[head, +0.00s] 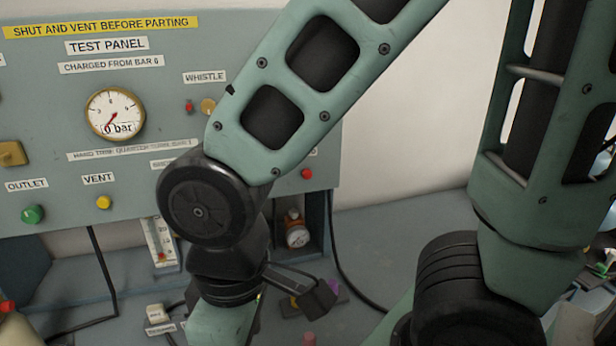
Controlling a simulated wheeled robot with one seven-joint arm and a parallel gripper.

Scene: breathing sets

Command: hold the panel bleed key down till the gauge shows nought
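The grey test panel (40,95) stands upright on the left. Its round brass-rimmed gauge (115,114) has its needle at the low end, and its readout says 0 bar. I cannot make out a key labelled bleed; my arm covers the panel's lower right part, including some labels. A yellow button (103,202) sits under the VENT label, and a red button (306,173) shows right of my arm. My arm's end hangs in front of the panel. Dark parts at its lower end (300,291) may be my gripper; its fingertips are not clear, nor whether it touches anything.
A green knob (32,214) is under OUTLET, and a brass handle (12,154) is at the left edge. Small objects and black hoses lie on the grey bench (400,215), whose back right is clear.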

